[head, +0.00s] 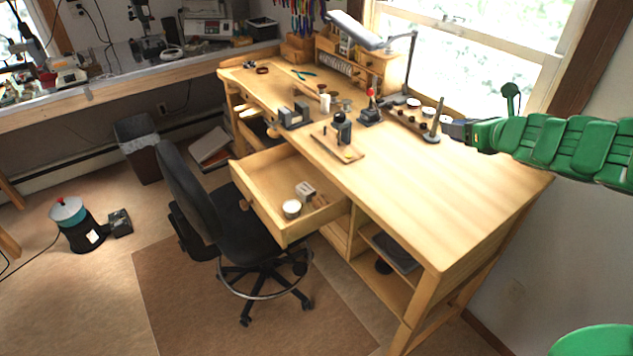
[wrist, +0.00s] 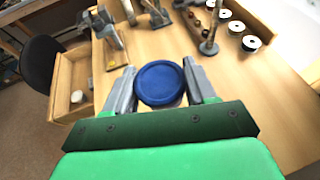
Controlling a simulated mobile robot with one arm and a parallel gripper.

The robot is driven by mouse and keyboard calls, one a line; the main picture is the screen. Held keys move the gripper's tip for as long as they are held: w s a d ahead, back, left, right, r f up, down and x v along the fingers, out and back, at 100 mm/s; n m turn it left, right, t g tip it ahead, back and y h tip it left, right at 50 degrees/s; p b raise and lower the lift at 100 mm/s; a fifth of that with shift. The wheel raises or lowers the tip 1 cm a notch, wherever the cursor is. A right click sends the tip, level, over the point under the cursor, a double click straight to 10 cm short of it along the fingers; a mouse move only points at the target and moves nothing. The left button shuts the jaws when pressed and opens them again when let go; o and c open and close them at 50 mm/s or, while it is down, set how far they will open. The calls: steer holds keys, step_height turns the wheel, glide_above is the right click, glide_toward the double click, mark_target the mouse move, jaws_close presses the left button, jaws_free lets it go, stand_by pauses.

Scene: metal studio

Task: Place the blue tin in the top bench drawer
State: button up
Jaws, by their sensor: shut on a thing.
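The round blue tin (wrist: 160,82) sits between the two grey fingers of my gripper (wrist: 161,88) in the wrist view, and they are shut on it. In the head view my gripper (head: 457,130) is at the right, above the back part of the bench top (head: 450,190). The tin cannot be made out clearly there. The top bench drawer (head: 272,216) is pulled open at the bench's front, left of and lower than my gripper. It holds a white round container (head: 291,208), a small box (head: 306,190) and brown pieces. The drawer also shows at left in the wrist view (wrist: 68,108).
A swivel chair (head: 190,190) stands close to the open drawer's left. Small tools and a wooden board (head: 337,146) stand on the bench behind the drawer. A desk lamp (head: 357,30) and a rack of white-topped spools (head: 413,103) line the back. The bench's right half is clear.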

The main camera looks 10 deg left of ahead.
steer(key=w+a, duration=0.7)
steer(key=a, duration=0.3)
steer(key=m+t+h, duration=0.2)
steer(key=m+h, duration=0.2)
steer(key=h, duration=0.1)
glide_above(291, 174)
steer(key=s, duration=0.4)
steer(key=f, duration=2.6)
steer(key=shift+w+d+f, duration=0.1)
steer(key=shift+d+f, duration=0.25)
steer(key=shift+f, duration=0.05)
steer(key=shift+w+f, duration=0.1)
steer(key=shift+f, duration=0.05)
steer(key=shift+w+a, duration=0.2)
steer(key=shift+w, duration=0.75)
steer(key=shift+w+a, duration=0.2)
steer(key=shift+w, duration=0.75)
steer(key=shift+f, duration=0.55)
steer(key=shift+f, duration=0.1)
